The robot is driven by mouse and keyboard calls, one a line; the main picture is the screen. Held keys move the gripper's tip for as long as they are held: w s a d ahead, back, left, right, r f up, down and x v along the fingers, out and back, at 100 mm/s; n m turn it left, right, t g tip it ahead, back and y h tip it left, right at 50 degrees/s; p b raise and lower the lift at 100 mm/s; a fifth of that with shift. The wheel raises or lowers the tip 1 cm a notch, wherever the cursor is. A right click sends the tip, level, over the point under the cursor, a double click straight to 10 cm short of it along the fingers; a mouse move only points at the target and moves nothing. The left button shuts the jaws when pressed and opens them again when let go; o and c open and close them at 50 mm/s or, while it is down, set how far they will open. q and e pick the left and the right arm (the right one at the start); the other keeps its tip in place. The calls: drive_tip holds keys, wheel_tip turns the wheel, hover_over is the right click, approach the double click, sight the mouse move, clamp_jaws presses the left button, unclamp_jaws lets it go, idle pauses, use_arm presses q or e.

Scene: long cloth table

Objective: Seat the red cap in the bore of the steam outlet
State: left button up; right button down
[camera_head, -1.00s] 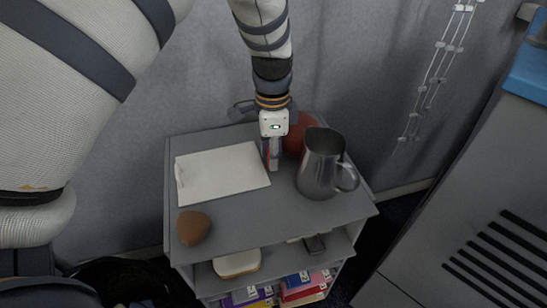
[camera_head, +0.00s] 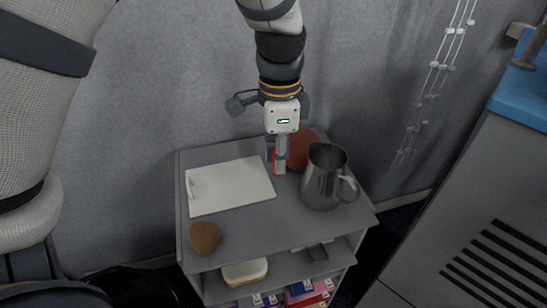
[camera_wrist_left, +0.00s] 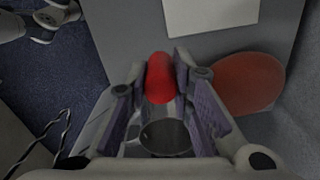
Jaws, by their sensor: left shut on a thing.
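My left gripper (camera_head: 279,163) comes down from the top of the head view over the back of a grey cart. It is shut on the red cap (camera_wrist_left: 160,78), which shows between the fingertips in the left wrist view. In the head view the cap is mostly hidden by the fingers, and only a little red shows there. Whether the cap is clear of the cart top is hard to tell. I cannot make out the steam outlet or its bore for certain. My right gripper is not in view.
On the cart top (camera_head: 250,222) are a metal pitcher (camera_head: 323,186) at right, a reddish-brown round object (camera_head: 302,151) close behind the gripper, a white sheet (camera_head: 228,187), and a brown lump (camera_head: 205,237). A blue-topped cabinet (camera_head: 522,95) with a grey fitting (camera_head: 526,48) stands at right.

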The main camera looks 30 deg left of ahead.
use_arm(q)
drive_tip(key=s+d+n, duration=0.6)
drive_tip(key=s+n, duration=0.1)
drive_tip(key=n, duration=0.2)
drive_tip(key=shift+d+f+n+p, duration=0.15)
drive_tip(key=shift+f+n+p, duration=0.15)
drive_tip(key=shift+n, duration=0.1)
